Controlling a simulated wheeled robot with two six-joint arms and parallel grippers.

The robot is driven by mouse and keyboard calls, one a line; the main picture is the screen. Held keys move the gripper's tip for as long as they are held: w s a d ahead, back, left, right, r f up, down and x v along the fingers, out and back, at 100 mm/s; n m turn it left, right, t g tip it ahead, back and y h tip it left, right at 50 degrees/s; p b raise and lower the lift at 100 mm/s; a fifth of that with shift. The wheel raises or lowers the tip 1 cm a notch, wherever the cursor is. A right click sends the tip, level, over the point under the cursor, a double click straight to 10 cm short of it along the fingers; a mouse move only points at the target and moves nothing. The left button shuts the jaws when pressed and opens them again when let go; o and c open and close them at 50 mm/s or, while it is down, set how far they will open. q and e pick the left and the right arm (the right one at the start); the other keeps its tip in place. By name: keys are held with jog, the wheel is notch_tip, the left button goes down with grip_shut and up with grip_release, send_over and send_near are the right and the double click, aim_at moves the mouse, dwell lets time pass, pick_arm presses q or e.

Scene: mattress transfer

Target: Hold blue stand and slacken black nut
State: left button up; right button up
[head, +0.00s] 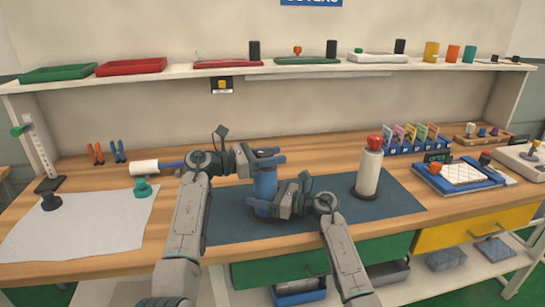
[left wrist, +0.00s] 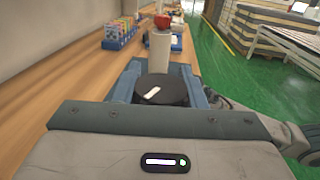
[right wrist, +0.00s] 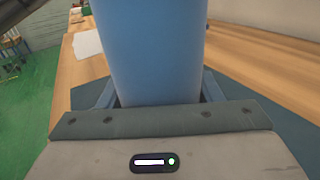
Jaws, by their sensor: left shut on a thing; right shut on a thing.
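The blue stand (head: 265,186) is an upright cylinder on the dark blue mat (head: 395,200). My right gripper (head: 263,207) is shut on its lower part, and the blue column fills the middle of the right wrist view (right wrist: 155,50). The black nut (left wrist: 160,90) is a round dark disc with a white mark. It sits between the fingers of my left gripper (head: 268,156), which is shut on it at the top of the stand. In the head view the left fingers mostly hide the nut.
A white cylinder with a red knob (head: 369,170) stands on the mat to the right. A white-handled tool (head: 150,167) and a teal knob (head: 142,187) lie left. A blue tray (head: 455,180) and a rack of coloured tags (head: 410,145) are at the right.

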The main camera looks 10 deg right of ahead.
pick_arm(q)
jog(key=shift+w+n+t, duration=0.15)
jog(key=shift+n+t, duration=0.45)
jog(key=shift+t, duration=0.3)
jog(key=o, duration=1)
jog(key=a, duration=0.4)
jog(key=s+a, duration=0.1)
jog(key=a, duration=0.3)
jog(key=s+a, duration=0.1)
jog(key=a, duration=0.3)
jog(key=shift+c, duration=0.2)
